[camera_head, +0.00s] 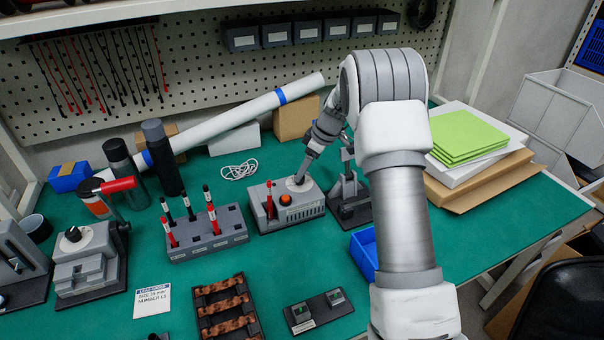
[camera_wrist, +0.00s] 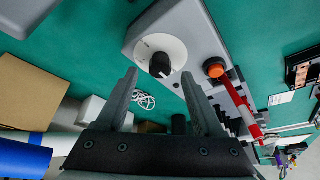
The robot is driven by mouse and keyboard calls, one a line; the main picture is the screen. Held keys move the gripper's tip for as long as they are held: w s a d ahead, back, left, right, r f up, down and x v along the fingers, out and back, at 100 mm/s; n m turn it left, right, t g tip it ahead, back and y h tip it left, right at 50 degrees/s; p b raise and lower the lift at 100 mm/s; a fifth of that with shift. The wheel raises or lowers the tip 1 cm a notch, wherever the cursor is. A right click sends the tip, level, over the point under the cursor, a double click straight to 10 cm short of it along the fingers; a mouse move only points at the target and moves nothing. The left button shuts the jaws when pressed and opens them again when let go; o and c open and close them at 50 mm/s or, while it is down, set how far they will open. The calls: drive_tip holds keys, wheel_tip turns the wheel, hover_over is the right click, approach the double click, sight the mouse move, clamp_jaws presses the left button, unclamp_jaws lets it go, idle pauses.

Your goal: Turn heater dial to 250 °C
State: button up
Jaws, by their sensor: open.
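The heater is a grey box (camera_head: 290,213) on the green bench, with a white round dial plate (camera_head: 293,186) on its top. In the wrist view the dial plate (camera_wrist: 148,47) carries a black knob (camera_wrist: 160,64). The scale marks and the knob's setting are too small to read. My gripper (camera_head: 300,179) points down over the dial. In the wrist view my gripper (camera_wrist: 158,73) is open, with one finger on each side of the knob in the picture. The fingers hold nothing, and I cannot tell whether they touch the knob.
An orange button (camera_head: 285,198) and a red-handled tool (camera_head: 269,200) sit on the heater beside the dial. A dark press-like stand (camera_head: 349,196) is close to its right. A rack of red and black tools (camera_head: 207,238) stands at left. A blue bin (camera_head: 364,253) is at front right.

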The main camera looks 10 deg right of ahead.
drive_tip(key=shift+x, duration=1.15)
clamp_jaws()
